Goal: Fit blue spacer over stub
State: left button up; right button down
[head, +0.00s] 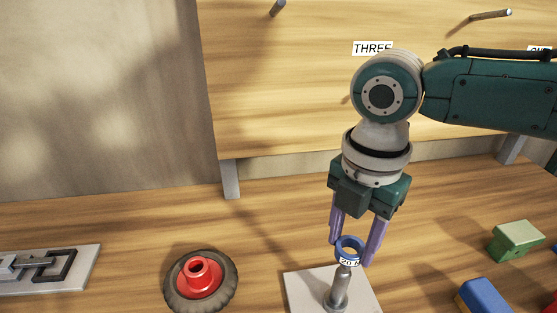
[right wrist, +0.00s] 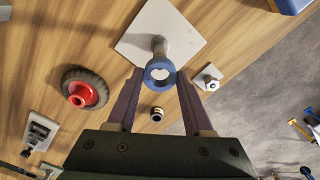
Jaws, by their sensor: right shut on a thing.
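The blue spacer (head: 350,246) is a short ring with a white printed label on its side. My right gripper (head: 353,250) is shut on it, one purple finger on each side, and holds it off the table. The grey metal stub (head: 337,292) stands upright on a pale square plate (head: 300,288). In the head view the spacer is right by the stub's top. In the right wrist view the spacer (right wrist: 160,83) overlaps the stub (right wrist: 160,47), and its hole looks open. I cannot tell whether the stub's tip is inside the ring. My left gripper is not in view.
A wheel with a red hub (head: 199,275) lies left of the plate, and a chain panel (head: 50,270) farther left. A green block (head: 514,240) and a blue block (head: 482,296) lie at right. A wooden board (head: 290,90) with pegs stands behind.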

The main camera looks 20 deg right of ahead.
aim_at(344, 271)
dwell(0.4)
jog(key=shift+r+p, duration=0.1)
jog(key=shift+p, duration=0.55)
dwell(0.7)
jog(key=shift+f, duration=0.25)
jog(key=shift+f+b, duration=0.3)
jog(key=shift+b, duration=0.1)
jog(key=shift+f+b, duration=0.55)
jog(key=shift+f, duration=0.2)
jog(key=shift+f+b, duration=0.85)
jog(key=shift+f, duration=0.3)
jog(key=shift+f+b, duration=0.85)
jog(key=shift+f, duration=0.2)
jog(key=shift+f+b, duration=0.9)
jog(key=shift+f, duration=0.2)
jog(key=shift+f+b, duration=1.45)
jog(key=shift+f, duration=0.35)
